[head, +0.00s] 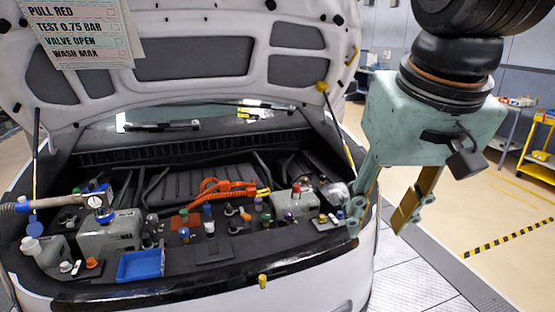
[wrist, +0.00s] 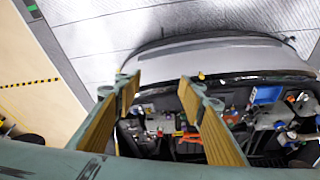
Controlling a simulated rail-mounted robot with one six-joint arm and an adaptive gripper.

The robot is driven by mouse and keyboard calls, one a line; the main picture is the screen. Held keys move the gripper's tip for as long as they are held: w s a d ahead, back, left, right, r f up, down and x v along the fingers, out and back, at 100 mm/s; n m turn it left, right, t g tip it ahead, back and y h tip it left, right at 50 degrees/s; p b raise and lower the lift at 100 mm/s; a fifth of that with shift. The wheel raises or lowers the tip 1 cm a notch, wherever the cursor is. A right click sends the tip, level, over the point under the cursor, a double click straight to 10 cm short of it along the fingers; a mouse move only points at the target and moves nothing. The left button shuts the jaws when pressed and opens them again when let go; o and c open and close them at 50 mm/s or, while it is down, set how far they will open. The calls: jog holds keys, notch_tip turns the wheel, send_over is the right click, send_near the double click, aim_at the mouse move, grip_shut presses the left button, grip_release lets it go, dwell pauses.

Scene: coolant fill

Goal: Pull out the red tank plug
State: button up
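A small red plug (head: 296,188) stands on top of a grey tank (head: 292,206) at the right of the open engine bay. In the wrist view the tank's end of the bay lies beyond the fingers, and a small red spot (wrist: 160,133) shows there, too small to identify surely. My gripper (head: 382,222) is open, with nothing between its wood-coloured finger pads. It hangs to the right of the tank, over the car's right edge, apart from the plug. In the wrist view its open fingers (wrist: 160,84) frame the car's front edge and part of the bay.
The raised hood (head: 200,70) and its right prop rod (head: 337,130) stand close left of my arm. A blue tray (head: 140,266), orange cables (head: 222,190) and several coloured caps fill the bay. A hose with a gauge (head: 97,201) is at left.

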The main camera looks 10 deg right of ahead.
jog(key=w+r+m+p, duration=0.2)
jog(key=w+r+p, duration=0.15)
jog(key=w, duration=1.45)
jog(key=m+g+h+p, duration=0.1)
jog(key=m+p, duration=0.3)
jog(key=p, duration=0.5)
send_over(296, 186)
jog(key=s+a, duration=0.2)
jog(key=s, duration=0.1)
notch_tip(296, 186, down, 21)
jog(key=shift+w+r, duration=0.1)
jog(key=shift+w, duration=0.05)
jog(key=shift+d, duration=0.1)
jog(key=shift+x, duration=6.9)
jog(key=shift+d, duration=0.15)
